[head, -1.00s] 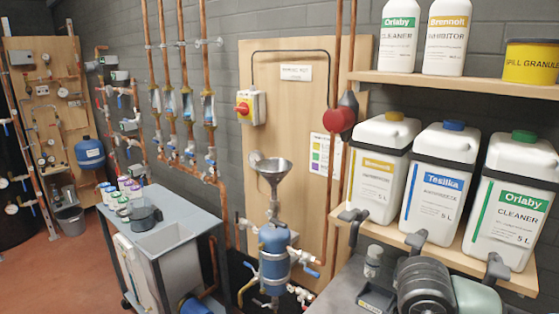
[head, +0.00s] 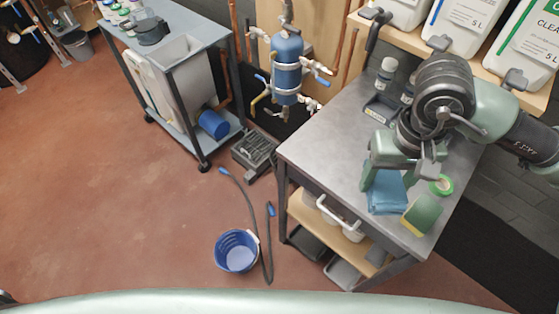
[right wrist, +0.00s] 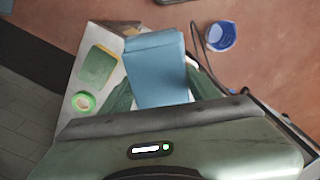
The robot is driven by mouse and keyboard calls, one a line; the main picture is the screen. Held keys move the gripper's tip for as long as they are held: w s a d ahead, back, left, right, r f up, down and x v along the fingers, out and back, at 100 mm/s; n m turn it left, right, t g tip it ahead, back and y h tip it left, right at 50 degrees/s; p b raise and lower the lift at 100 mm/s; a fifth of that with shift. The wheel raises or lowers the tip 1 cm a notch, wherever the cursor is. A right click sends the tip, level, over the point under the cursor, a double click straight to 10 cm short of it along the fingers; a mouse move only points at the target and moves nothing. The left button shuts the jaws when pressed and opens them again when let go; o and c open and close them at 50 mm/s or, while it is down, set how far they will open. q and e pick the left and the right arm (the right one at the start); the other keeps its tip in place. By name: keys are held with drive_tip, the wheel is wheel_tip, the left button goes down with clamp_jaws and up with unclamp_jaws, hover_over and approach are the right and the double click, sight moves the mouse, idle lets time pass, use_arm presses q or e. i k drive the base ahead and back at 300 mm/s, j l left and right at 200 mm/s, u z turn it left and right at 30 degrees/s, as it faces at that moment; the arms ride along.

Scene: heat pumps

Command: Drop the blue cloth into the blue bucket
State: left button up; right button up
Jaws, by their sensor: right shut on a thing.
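The blue cloth (head: 387,194) is at the right gripper (head: 389,172), above the front part of the grey workbench top. My right gripper is shut on it, and the folded cloth (right wrist: 157,68) shows between the green fingers in the right wrist view. Whether the cloth still touches the bench is hard to tell. The blue bucket (head: 237,251) stands upright on the red floor, left of the workbench and lower than the gripper. It also shows in the right wrist view (right wrist: 221,36), and it looks empty. My left gripper is out of view.
A green and yellow sponge (head: 422,214) and a roll of green tape (head: 441,185) lie beside the cloth on the workbench (head: 325,150). A dark hose (head: 267,240) lies beside the bucket. The red floor left of the bucket is clear.

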sight(242, 260)
drive_tip(key=k+j+u, duration=0.2)
drive_tip(key=k+j, duration=0.75)
drive_tip(key=k, duration=0.05)
